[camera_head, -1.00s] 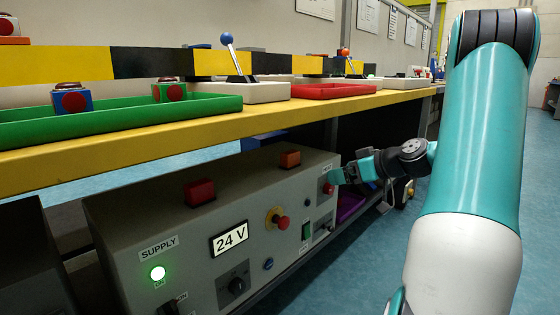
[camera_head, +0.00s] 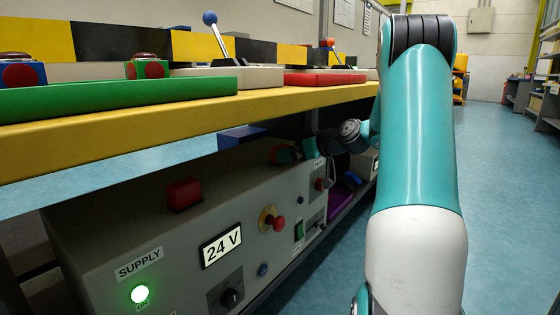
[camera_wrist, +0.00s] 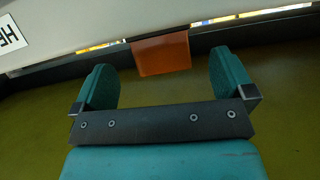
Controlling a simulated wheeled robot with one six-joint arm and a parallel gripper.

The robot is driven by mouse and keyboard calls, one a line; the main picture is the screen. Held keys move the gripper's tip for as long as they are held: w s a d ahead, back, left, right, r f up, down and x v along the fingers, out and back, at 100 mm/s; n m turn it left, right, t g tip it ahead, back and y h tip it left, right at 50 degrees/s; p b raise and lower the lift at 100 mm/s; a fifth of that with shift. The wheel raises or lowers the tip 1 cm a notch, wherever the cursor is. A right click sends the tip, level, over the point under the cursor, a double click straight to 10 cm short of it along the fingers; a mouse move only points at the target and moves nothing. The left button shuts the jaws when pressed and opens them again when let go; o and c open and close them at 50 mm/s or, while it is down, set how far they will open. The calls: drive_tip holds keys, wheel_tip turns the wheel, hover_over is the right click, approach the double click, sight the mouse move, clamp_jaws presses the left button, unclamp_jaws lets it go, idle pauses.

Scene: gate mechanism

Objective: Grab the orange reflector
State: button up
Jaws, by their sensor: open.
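The orange reflector (camera_wrist: 161,54) is a flat, translucent orange block. In the wrist view it sits at the top middle, between and slightly beyond the tips of my open gripper (camera_wrist: 162,66), with a gap on each side.
The grey supply box (camera_head: 130,222) carries a red block (camera_head: 184,194), a 24 V display (camera_head: 221,246), a red knob (camera_head: 278,223) and a lit green lamp (camera_head: 139,293). The yellow bench edge (camera_head: 170,119) overhangs it. Blue floor (camera_head: 500,200) is open on the right.

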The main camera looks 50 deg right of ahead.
drive_tip(key=x, duration=0.2)
drive_tip(key=b+x, duration=0.1)
drive_tip(key=r+b+x, duration=0.1)
drive_tip(key=x, duration=0.1)
drive_tip(key=shift+w+f, duration=0.1)
drive_tip(key=shift+w, duration=0.4)
drive_tip(key=shift+c, duration=0.2)
drive_tip(key=c, duration=1)
